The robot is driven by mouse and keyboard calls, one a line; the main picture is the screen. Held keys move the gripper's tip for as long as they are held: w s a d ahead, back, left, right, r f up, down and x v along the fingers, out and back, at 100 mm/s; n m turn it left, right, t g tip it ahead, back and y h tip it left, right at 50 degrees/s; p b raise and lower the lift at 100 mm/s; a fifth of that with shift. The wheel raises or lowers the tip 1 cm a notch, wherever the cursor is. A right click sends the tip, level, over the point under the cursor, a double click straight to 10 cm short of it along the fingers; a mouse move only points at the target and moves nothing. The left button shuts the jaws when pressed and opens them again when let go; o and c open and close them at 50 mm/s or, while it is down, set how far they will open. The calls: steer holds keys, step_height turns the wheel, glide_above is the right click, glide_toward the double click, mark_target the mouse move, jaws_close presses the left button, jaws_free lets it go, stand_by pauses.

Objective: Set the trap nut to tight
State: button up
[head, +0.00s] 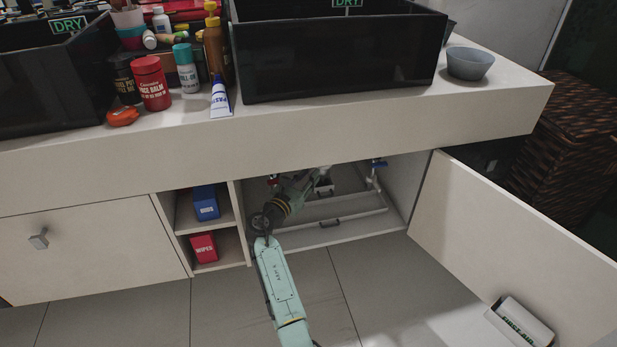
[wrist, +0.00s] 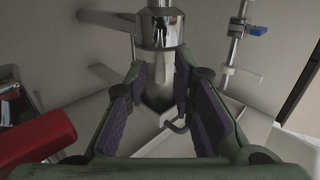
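My arm reaches into the open cabinet under the sink, and my gripper is small and partly hidden there in the head view. In the wrist view my gripper (wrist: 160,82) is open, with its purple pads apart on both sides. A chrome cylindrical fitting (wrist: 160,28), which looks like the trap with its nut, hangs at the top centre, just beyond the fingertips. I cannot tell whether the pads touch anything, nor how tight the nut is. The trap is not clear in the head view.
A blue valve handle (wrist: 256,30) sits on a pipe at right; it also shows in the head view (head: 379,164). A red part (wrist: 38,140) is close at left. The cabinet door (head: 520,230) stands open to the right. A low pull-out tray (head: 345,212) lies below.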

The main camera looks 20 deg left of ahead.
jaws_close()
stand_by(0.6)
